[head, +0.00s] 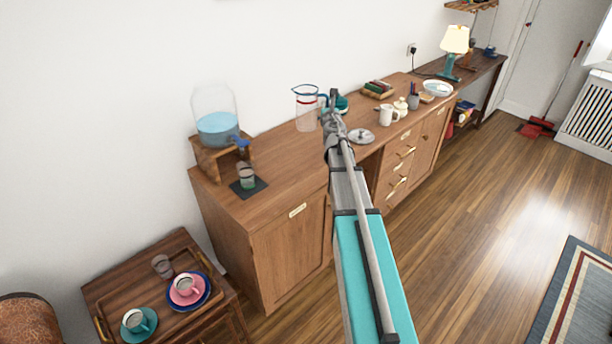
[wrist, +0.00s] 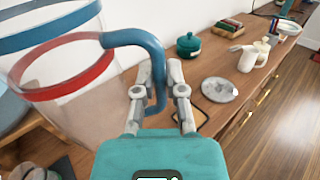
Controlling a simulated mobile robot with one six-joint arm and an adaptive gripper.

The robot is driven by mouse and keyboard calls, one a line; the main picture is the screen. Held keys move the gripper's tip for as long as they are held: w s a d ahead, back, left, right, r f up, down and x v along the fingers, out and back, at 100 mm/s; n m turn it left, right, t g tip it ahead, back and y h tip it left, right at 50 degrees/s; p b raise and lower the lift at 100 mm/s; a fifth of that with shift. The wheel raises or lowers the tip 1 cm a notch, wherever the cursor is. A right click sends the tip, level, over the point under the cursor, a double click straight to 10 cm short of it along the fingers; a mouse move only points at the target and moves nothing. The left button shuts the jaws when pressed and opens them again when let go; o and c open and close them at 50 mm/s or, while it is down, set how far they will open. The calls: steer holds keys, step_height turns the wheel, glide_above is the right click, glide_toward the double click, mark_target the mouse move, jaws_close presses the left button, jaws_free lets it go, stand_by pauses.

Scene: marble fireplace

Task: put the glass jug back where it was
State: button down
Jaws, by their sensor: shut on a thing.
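The glass jug (head: 307,112) is clear, with a blue rim, a red band and a blue handle. In the head view it is upright at the back of the wooden sideboard (head: 280,165); I cannot tell whether its base touches the top. In the wrist view the jug (wrist: 70,85) fills the left side, and its base is out of sight. My gripper (wrist: 160,78) is shut on the jug's handle, a finger on either side. In the head view my gripper (head: 333,105) is just right of the jug, partly hidden by my arm.
A teal pot (wrist: 188,46) and a silver lid (wrist: 218,89) are right of the jug. A water dispenser (head: 217,125) and a glass on a dark mat (head: 247,178) are left. Bare wood lies between mat and jug.

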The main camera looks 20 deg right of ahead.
steer(key=s+a+f+m+h+b, duration=0.1)
steer(key=s+a+f+b, duration=0.2)
steer(key=s+f+b, duration=0.5)
steer(key=shift+s+f+g, duration=0.3)
steer(key=shift+f, duration=0.3)
steer(key=shift+w+d, duration=0.1)
steer(key=w+d+f+b, duration=0.4)
steer(key=w+f+b, duration=0.5)
steer(key=w, duration=0.3)
steer(key=shift+w, duration=0.2)
steer(key=shift+d, duration=0.1)
steer(key=shift+w+d+f+b, duration=0.1)
steer(key=shift+w+f+b, duration=0.1)
steer(key=shift+f+b, duration=0.8)
steer(key=shift+w+f+b, duration=0.15)
steer(key=shift+f+b, duration=0.8)
steer(key=shift+f, duration=0.05)
steer(key=shift+f, duration=0.1)
